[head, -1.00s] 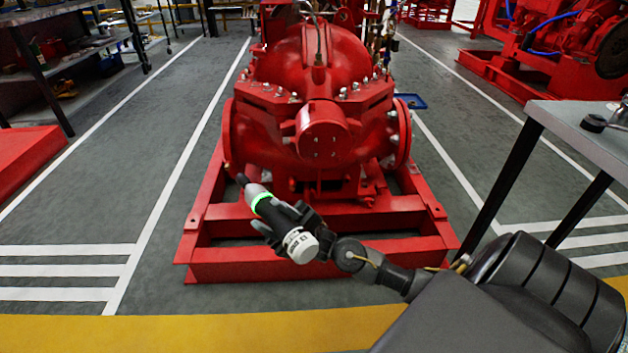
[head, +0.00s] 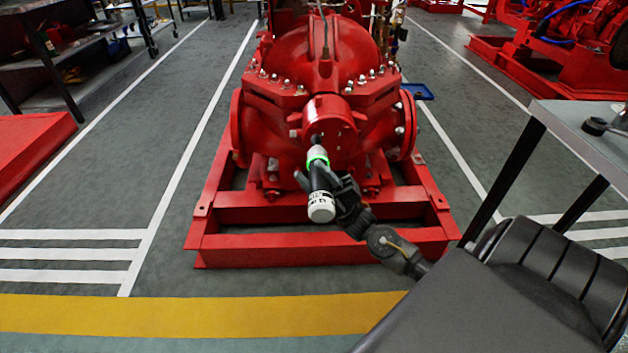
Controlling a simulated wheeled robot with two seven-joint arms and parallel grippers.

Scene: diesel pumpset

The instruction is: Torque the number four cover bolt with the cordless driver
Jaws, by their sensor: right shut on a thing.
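The red pump (head: 318,70) stands on its red frame in the middle of the head view. Its round end cover (head: 334,112) faces me, with small bolts on it. My right gripper (head: 322,182) is shut on the cordless driver (head: 319,188), a dark tool with a green glowing ring and a white end toward me. The driver's tip points up and away at the lower left part of the cover. I cannot tell whether it touches a bolt. Which bolt is number four does not show. My left gripper is not in view.
The red base frame (head: 320,250) spans the floor below the driver. A grey table (head: 580,125) stands at the right, beside my right arm. Shelves (head: 75,55) stand at the far left. A blue tray (head: 417,91) lies behind the pump's right side.

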